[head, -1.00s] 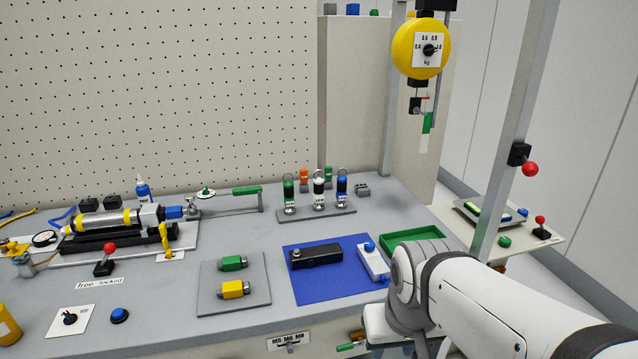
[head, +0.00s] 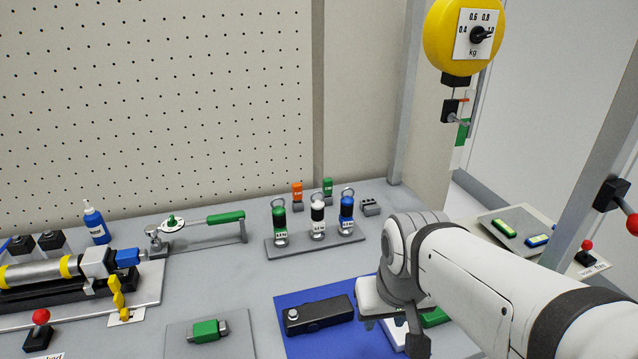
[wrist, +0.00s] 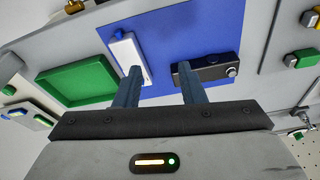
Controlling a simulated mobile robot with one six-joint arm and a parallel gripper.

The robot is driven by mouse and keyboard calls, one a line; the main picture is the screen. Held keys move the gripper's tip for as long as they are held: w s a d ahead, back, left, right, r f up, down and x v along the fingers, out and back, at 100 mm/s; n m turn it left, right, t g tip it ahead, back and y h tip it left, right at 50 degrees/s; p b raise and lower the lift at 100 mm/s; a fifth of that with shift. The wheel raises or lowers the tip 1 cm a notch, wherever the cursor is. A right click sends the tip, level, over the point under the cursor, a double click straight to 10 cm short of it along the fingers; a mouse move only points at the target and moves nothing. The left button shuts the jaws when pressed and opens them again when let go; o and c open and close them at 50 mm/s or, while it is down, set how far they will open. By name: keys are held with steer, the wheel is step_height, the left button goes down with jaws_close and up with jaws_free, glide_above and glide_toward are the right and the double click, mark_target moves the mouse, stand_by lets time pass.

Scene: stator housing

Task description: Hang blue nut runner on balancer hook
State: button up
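The blue nut runner (head: 347,212) stands upright with a ring on top, at the right end of a grey rack (head: 316,247). A green one (head: 280,222) and a white-and-black one (head: 318,215) stand to its left. The yellow balancer (head: 449,45) hangs at the upper right, with a small dark block and hook (head: 452,112) below it. My gripper's fingers (wrist: 160,88) are apart and empty in the wrist view, above the blue mat. In the head view my arm largely hides the gripper, which is in front of and below the rack.
A black tool (head: 318,314) lies on the blue mat (head: 290,300). A green tray (wrist: 80,82) and a white device (wrist: 124,58) show in the wrist view. A post with a red-knobbed lever (head: 612,194) stands at right.

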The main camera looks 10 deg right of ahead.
mark_target(349, 204)
steer(key=shift+s, duration=0.1)
